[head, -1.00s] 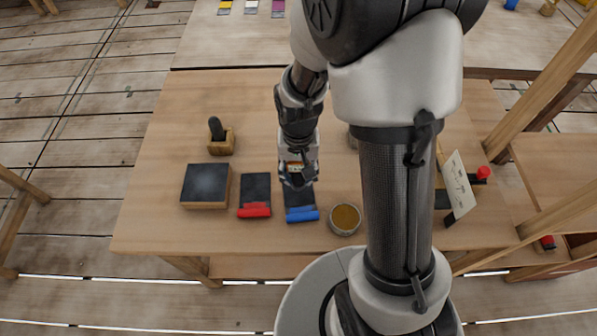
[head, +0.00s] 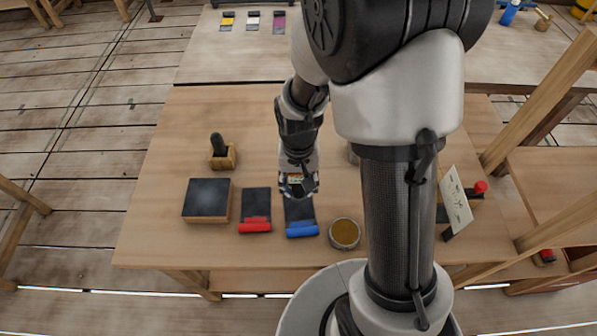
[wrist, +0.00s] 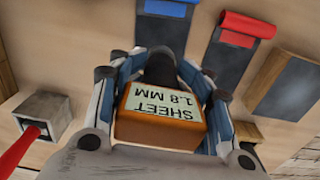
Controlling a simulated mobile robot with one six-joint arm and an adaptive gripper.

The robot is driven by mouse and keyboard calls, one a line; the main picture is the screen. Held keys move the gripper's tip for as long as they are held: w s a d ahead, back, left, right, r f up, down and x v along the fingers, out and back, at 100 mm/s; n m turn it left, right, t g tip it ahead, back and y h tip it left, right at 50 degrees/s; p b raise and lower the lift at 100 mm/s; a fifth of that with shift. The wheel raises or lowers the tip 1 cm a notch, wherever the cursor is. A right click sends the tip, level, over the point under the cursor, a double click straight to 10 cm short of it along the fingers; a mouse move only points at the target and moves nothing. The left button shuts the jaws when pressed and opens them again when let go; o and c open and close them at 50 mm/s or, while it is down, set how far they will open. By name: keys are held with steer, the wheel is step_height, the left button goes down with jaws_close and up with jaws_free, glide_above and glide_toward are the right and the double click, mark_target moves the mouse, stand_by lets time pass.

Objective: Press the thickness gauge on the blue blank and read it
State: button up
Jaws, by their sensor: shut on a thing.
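The blue blank (head: 300,212) is a dark flat sheet with a blue roll-like end, lying on the table; it also shows at the top of the wrist view (wrist: 163,30). My gripper (head: 298,191) is over its far end. In the wrist view my gripper (wrist: 165,85) is shut on the thickness gauge (wrist: 150,130), an orange block with a dark tip. Its pale display reads "SHEET 1.8 MM", upside down in the picture. The dark tip overlaps the blank's end; the contact itself is hidden.
A red-ended blank (head: 255,206) lies just left of the blue one. Further left are a dark-topped block (head: 207,199) and a wooden holder (head: 222,157) with a black handle. A round tin (head: 344,233) stands close right. A white card (head: 455,202) stands at the right.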

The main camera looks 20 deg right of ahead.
mark_target(299, 193)
steer(key=shift+f, duration=0.1)
steer(key=shift+f+b, duration=1.8)
steer(key=shift+f, duration=0.45)
steer(key=o, duration=1.3)
steer(key=shift+o, duration=0.2)
steer(key=shift+r, duration=0.1)
